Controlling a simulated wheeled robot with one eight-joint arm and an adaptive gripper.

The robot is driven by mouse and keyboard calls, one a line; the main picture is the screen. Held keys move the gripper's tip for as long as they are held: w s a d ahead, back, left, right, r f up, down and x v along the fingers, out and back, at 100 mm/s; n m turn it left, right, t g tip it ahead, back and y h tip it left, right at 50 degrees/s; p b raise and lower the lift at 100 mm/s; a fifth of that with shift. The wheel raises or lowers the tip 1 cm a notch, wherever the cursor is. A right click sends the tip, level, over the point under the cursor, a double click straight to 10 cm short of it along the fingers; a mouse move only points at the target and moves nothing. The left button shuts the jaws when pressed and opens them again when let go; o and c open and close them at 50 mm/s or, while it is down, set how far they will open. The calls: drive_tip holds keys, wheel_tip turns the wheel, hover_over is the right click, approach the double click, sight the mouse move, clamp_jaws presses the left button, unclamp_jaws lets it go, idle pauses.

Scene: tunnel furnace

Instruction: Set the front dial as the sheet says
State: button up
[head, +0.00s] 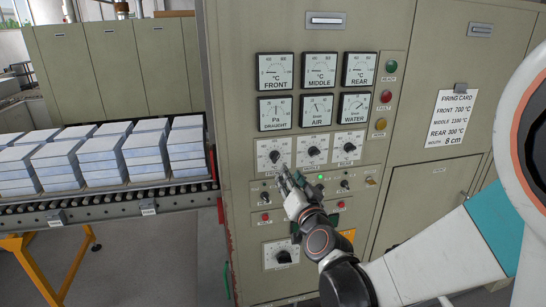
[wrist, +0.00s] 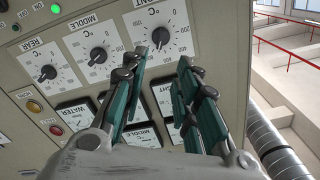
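The front dial (head: 273,155) is the left one of three white dials on the furnace panel. It also shows in the wrist view (wrist: 160,36), its black knob just past my fingertips. Its exact setting is too small to read surely. The sheet, a firing card (head: 453,116) on the right cabinet door, reads FRONT 700 °C, MIDDLE 1100 °C, REAR 300 °C, MOUTH 8 cm. My gripper (head: 284,173) is just below the front dial in the head view. In the wrist view my gripper (wrist: 163,60) is open, its fingers apart with nothing between them.
The middle dial (head: 313,149) and rear dial (head: 348,146) sit close to the right. Gauges are above; small switches, lamps and another dial (head: 281,254) are below. A roller conveyor (head: 110,204) with stacked pale blocks is at the left.

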sight(278, 158)
drive_tip(key=p+x, duration=0.1)
drive_tip(key=x, duration=1.1)
drive_tip(key=shift+w, duration=0.15)
drive_tip(key=shift+c, duration=0.3)
clamp_jaws()
